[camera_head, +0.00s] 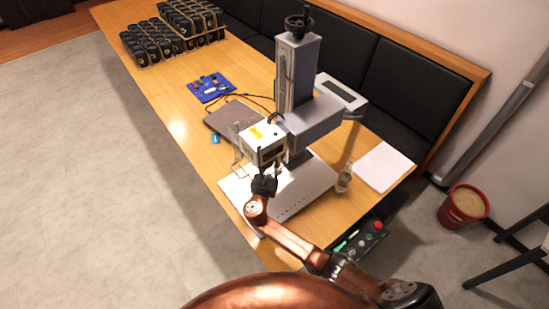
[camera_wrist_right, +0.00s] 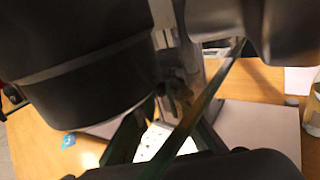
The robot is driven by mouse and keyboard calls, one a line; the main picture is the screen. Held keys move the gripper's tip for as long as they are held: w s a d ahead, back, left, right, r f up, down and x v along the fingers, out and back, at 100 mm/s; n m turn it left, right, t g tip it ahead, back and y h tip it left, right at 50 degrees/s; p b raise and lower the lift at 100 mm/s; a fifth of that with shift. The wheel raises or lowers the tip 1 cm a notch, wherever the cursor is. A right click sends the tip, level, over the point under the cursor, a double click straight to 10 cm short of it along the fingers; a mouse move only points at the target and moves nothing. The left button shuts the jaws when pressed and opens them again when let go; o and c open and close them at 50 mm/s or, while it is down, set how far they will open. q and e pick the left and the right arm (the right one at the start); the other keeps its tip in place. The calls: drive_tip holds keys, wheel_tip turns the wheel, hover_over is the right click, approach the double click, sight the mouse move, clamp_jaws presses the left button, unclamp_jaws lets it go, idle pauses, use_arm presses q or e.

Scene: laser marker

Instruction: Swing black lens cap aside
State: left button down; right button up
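The laser marker (camera_head: 298,75) stands on the table, with a grey column and a pale laser head (camera_head: 256,143) bearing a yellow label. The head's front end has a dark face, but I cannot clearly pick out the black lens cap there. My right gripper (camera_head: 276,170) is just below and in front of this end, close to it or touching. In the right wrist view, large dark rounded shapes fill the top, and I cannot tell which is the cap. Thin dark finger links cross the middle. Whether the fingers hold anything is hidden. My left gripper is out of view.
The white base plate (camera_head: 300,200) lies beneath the head.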

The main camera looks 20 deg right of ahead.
drive_tip(key=o, duration=0.4)
drive_tip(key=shift+s, duration=0.1)
drive_tip(key=v, duration=1.1)
drive_tip(key=shift+s+a, duration=0.3)
